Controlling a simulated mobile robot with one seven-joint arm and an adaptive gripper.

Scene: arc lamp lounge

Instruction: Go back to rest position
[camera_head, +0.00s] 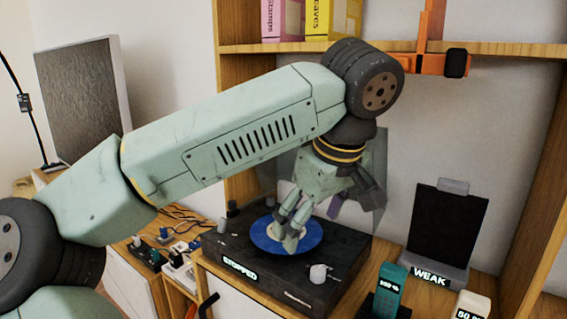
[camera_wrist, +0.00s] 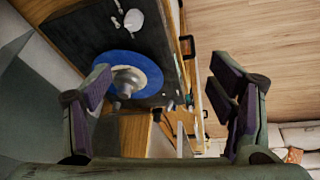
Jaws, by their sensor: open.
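My gripper (camera_head: 291,222) is in front of or above the black turntable (camera_head: 330,285), which carries a blue disc (camera_head: 268,246) and a "STOPPED" label. In the wrist view my gripper (camera_wrist: 165,85) has its two fingers spread wide with nothing between them. The blue disc (camera_wrist: 138,65) shows beyond the left finger, with a grey centre piece (camera_wrist: 126,82) on it. The exact gap between the fingers and the disc cannot be told. My gripper hides part of the disc in the head view.
A clear tilted panel (camera_head: 376,165) stands behind my gripper. A black panel on a "WEAK" stand (camera_head: 436,271), a teal device (camera_head: 389,288) and a white device (camera_head: 472,304) stand to the right. A wooden shelf (camera_head: 490,47) with pink and yellow boxes (camera_head: 327,18) is above. A grey speaker-like panel (camera_head: 82,98) is at left.

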